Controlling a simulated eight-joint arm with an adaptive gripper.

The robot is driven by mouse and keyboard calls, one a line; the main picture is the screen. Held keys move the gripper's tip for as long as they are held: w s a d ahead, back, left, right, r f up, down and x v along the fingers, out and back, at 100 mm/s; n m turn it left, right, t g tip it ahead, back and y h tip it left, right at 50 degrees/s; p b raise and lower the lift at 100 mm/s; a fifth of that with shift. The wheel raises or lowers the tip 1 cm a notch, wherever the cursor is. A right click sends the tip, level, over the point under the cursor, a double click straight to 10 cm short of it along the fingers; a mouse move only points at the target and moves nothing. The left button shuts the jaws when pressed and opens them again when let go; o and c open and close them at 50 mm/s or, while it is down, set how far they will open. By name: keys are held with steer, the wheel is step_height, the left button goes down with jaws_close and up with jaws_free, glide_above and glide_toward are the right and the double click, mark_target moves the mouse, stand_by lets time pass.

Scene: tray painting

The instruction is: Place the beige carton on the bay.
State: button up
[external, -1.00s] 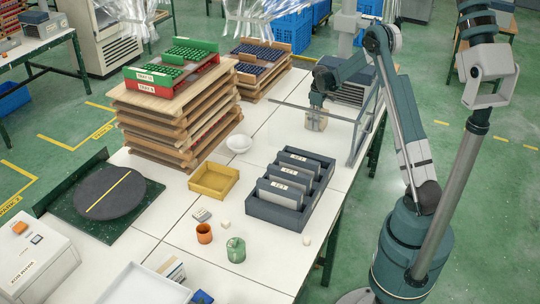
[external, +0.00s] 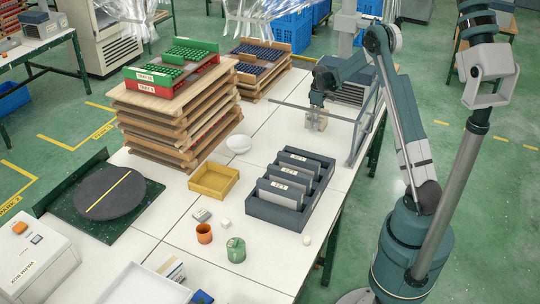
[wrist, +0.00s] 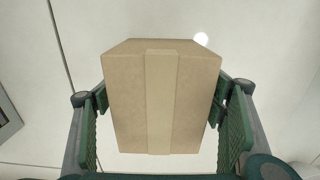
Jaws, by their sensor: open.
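The beige carton (wrist: 163,100) stands between the two fingers of my gripper (wrist: 162,104) in the wrist view, with a paler tape strip down its middle. The green finger pads flank it left and right, and the jaws are open. In the external view the carton (external: 316,122) is at the far right of the white table, under my gripper (external: 317,112), which partly hides it. I cannot tell for sure which part of the scene is the bay.
A metal frame (external: 358,150) stands close to the right of the carton. Stacked wooden trays (external: 170,140) stand at left.

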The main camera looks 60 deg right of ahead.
step_height(320, 180, up, 12)
steer(key=shift+f+p, duration=0.1)
steer(key=shift+p, duration=0.75)
